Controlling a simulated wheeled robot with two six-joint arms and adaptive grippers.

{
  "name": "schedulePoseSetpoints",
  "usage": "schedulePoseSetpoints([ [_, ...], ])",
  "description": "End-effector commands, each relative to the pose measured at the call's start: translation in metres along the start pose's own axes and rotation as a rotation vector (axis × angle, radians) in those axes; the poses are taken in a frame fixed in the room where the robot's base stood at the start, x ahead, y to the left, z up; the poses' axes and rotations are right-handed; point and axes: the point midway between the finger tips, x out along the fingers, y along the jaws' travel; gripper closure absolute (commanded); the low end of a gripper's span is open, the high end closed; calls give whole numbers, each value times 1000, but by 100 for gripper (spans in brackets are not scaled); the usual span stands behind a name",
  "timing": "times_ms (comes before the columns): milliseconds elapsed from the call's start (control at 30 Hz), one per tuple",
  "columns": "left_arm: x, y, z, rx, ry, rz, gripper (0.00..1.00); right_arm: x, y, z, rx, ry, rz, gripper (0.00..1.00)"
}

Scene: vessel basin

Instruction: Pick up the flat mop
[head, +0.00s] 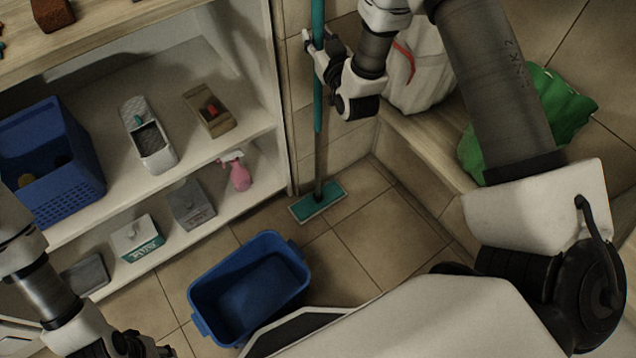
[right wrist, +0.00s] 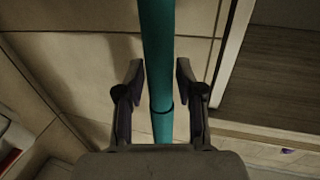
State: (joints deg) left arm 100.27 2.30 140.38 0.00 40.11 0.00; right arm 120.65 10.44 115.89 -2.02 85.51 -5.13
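The flat mop stands upright, with its teal and grey pole (head: 318,105) against the corner by the shelf and its flat teal head (head: 316,203) on the floor tiles. My right gripper (head: 316,58) is at the upper part of the pole. In the right wrist view the teal pole (right wrist: 158,40) runs between the two fingers of the right gripper (right wrist: 159,80), with a gap on each side, so it is open around the pole. My left gripper (head: 140,345) is low at the left, partly cut off by the frame edge; its fingers are unclear.
A blue basin (head: 204,326) sits on the floor in front of the mop. The shelf unit (head: 250,125) at left holds a blue basket (head: 78,178), a pink spray bottle (head: 238,174) and several boxes. A white bag (head: 425,75) and a green bag (head: 560,105) are at right.

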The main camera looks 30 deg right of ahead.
Motion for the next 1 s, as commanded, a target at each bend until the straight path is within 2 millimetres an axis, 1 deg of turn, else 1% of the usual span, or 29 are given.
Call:
schedulePoseSetpoints([
  [33,0,0,0,0,0,0,60,0,0,0,0,0,0,91],
  [67,0,0,0,0,0,0,60,0,0,0,0,0,0,100],
  [533,-1,0,0,0,0,0,60,0,0,-4,0,3,0,100],
  [1000,-7,0,0,0,0,0,60,0,0,-36,0,4,0,100],
])
